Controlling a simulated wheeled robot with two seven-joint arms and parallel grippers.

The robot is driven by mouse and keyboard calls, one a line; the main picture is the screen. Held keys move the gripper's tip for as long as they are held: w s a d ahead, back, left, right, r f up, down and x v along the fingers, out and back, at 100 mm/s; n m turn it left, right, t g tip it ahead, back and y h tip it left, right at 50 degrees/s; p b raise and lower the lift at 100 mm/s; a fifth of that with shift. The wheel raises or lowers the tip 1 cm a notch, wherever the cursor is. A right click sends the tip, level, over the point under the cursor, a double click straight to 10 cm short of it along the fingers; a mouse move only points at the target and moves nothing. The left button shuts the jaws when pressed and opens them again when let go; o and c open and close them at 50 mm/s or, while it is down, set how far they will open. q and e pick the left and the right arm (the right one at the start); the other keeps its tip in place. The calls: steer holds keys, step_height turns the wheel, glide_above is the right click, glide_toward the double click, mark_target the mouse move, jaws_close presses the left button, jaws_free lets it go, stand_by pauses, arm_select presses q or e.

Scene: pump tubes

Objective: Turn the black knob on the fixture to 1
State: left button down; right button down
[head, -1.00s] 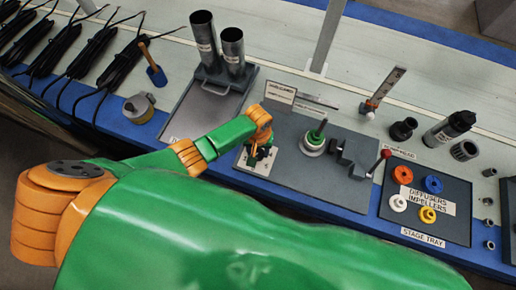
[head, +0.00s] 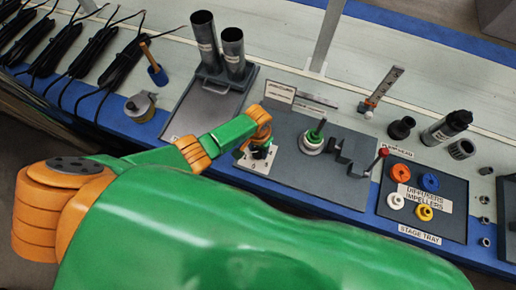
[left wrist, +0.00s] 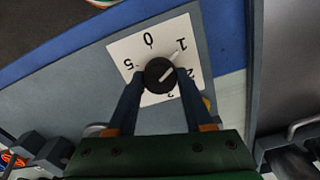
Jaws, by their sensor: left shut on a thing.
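The black knob (left wrist: 158,73) sits on a white dial plate with printed numbers (left wrist: 118,49) in the left wrist view. My left gripper (left wrist: 157,80) is shut on the knob, with one finger on each side. In the head view my left gripper (head: 258,150) is over the white plate (head: 246,164) at the left end of the grey fixture (head: 310,180), and mostly hides the knob. My right gripper is not in view.
The stage tray (head: 452,225) with colored rings is further right. A rack with two dark tubes (head: 232,50) stands behind left. Black cables lie at far left.

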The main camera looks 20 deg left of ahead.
mark_target(258, 152)
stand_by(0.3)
arm_select(q)
steer(key=shift+c, duration=1.4)
jaws_free()
step_height(258, 152, up, 6)
steer(key=p, duration=0.3)
steer(key=shift+r, duration=0.6)
